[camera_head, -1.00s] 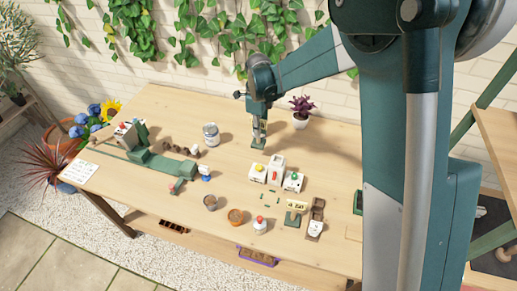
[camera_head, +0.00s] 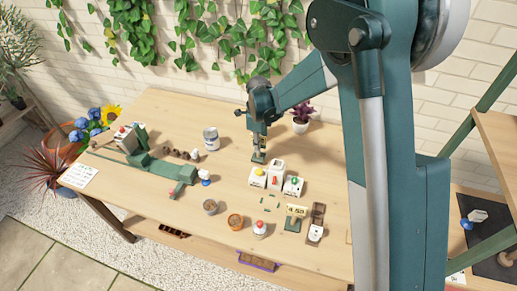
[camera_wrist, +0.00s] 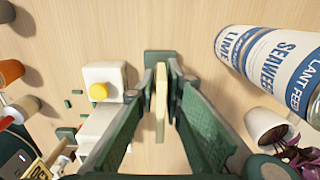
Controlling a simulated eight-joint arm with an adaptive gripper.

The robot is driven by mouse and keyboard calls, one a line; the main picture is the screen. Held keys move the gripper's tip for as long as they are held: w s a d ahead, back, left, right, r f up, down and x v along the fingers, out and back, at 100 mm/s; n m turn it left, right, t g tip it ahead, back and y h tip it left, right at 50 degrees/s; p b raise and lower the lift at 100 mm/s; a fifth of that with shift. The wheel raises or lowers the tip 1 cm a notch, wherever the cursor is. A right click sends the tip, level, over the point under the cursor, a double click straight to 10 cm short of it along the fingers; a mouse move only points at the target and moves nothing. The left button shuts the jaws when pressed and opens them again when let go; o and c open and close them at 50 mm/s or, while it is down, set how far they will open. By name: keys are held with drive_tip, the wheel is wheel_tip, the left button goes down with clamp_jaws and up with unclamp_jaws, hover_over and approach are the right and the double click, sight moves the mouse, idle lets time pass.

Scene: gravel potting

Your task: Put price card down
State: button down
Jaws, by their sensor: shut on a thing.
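The price card (camera_wrist: 161,100) is a thin cream plate on a dark green base (camera_wrist: 160,57). In the wrist view it is seen edge-on between the two fingers of my gripper (camera_wrist: 161,82), which is shut on it. In the head view my gripper (camera_head: 258,150) points down over the back middle of the table, with the green base (camera_head: 258,161) below it at or close to the tabletop. I cannot tell whether the base touches the wood. A second price card (camera_head: 295,211) on a green stand stands nearer the front.
White boxes with yellow (camera_head: 257,179), red (camera_head: 276,172) and green (camera_head: 293,187) tops stand just in front of my gripper. A labelled can (camera_head: 211,139) is to the left, and a purple potted plant (camera_head: 301,113) is behind right. Bare wood lies between can and boxes.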

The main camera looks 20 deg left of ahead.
drive_tip(key=shift+f, duration=0.9)
drive_tip(key=shift+f, duration=0.2)
drive_tip(key=c, duration=2.4)
unclamp_jaws()
drive_tip(key=shift+r, duration=0.15)
wheel_tip(320, 180, up, 12)
drive_tip(key=shift+r, duration=0.1)
